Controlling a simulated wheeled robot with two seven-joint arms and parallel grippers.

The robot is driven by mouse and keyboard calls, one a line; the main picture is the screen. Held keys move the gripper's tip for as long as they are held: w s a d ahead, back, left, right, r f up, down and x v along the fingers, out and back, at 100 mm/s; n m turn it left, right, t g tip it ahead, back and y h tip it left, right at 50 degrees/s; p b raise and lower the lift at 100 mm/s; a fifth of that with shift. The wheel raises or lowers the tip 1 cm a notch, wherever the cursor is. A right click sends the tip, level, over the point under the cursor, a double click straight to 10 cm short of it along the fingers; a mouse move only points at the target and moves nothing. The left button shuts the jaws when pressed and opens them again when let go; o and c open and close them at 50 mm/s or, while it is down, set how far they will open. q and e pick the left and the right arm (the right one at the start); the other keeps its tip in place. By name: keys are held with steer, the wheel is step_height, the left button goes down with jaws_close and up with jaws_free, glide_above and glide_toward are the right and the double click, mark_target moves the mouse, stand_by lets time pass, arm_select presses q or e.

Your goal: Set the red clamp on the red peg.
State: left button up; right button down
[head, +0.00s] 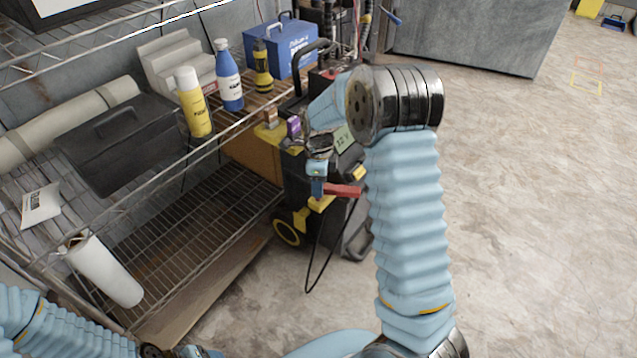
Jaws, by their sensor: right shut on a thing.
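My right arm reaches over to the dark wheeled charger unit (298,185) beside the rack. My right gripper (318,188) points down at its front and is shut on the red clamp (345,190). The clamp's red part sticks out to the right of the fingers, roughly level. A black cable hangs in a loop below the gripper. I cannot make out a red peg; my arm and gripper cover part of the unit. My left arm shows at the bottom left, but its gripper is not in view.
A wire rack stands at the left. A white roll (103,270) lies lower.

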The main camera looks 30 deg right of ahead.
steer(key=shift+f+b, duration=0.85)
steer(key=shift+f, duration=0.7)
steer(key=c, duration=0.7)
jaws_free()
step_height(320, 180, up, 14)
steer(key=shift+f+p, duration=0.1)
steer(key=shift+p, duration=0.45)
